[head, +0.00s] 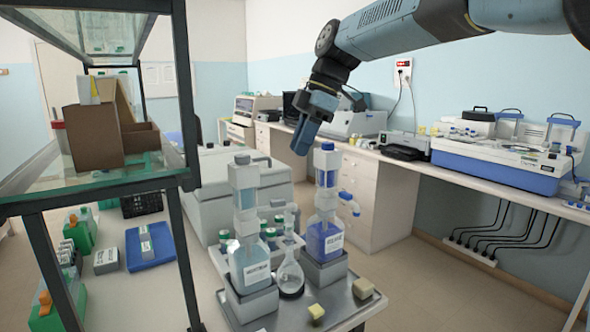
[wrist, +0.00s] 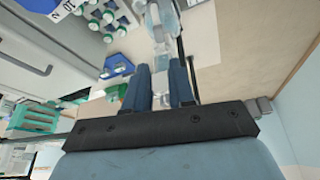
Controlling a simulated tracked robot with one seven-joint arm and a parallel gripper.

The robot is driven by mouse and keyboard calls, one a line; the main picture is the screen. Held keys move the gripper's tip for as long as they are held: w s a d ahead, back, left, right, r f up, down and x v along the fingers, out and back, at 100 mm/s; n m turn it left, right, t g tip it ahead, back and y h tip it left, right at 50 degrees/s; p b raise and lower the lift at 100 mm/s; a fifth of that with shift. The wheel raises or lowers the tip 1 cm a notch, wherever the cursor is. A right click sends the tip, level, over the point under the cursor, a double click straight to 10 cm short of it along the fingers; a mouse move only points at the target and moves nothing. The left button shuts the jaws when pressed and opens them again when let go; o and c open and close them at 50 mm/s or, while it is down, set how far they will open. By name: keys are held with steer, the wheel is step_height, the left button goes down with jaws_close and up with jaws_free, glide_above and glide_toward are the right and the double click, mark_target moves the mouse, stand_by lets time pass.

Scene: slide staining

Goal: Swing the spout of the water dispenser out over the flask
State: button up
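Two bottle-top dispensers stand on a grey cart. The left one (head: 248,262) holds pale blue liquid and the right one (head: 324,238) holds deeper blue-violet liquid; their labels are too small to read surely. A pale spout (head: 291,208) shows beside the left dispenser, and another spout (head: 349,203) points right from the right one. A clear round flask (head: 290,277) stands between the two bottles. My gripper (head: 301,148) is above and behind the dispensers, pointing down, apart from them. In the wrist view its two blue fingers (wrist: 161,78) are apart, with a pale translucent part beyond them.
A glass-shelved rack (head: 90,188) stands close on the left. A long white bench (head: 395,163) with instruments runs along the back and right wall.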

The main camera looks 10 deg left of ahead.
mark_target(283, 200)
steer(key=s, duration=0.2)
steer(key=s+f+t, duration=0.1)
steer(key=s+d+t+y, duration=0.1)
steer(key=s, duration=0.1)
steer(key=shift+s+d+f, duration=0.1)
steer(key=shift+s+f, duration=0.15)
steer(key=shift+s, duration=0.05)
jaws_close()
steer(key=s+d+f+m+t+y, duration=0.1)
steer(key=s+d+f+t, duration=0.1)
steer(key=s+d, duration=0.2)
steer(key=w+a+f, duration=0.5)
steer(key=a+f, duration=0.2)
steer(key=f, duration=0.1)
steer(key=shift+a+f+t+y, duration=0.3)
steer(key=shift+y, duration=0.1)
steer(key=shift+w, duration=0.1)
steer(key=shift+w+a, duration=0.2)
steer(key=shift+w, duration=0.4)
steer(key=shift+w+a, duration=0.15)
steer(key=shift+w, duration=0.4)
steer(key=shift+s, duration=0.1)
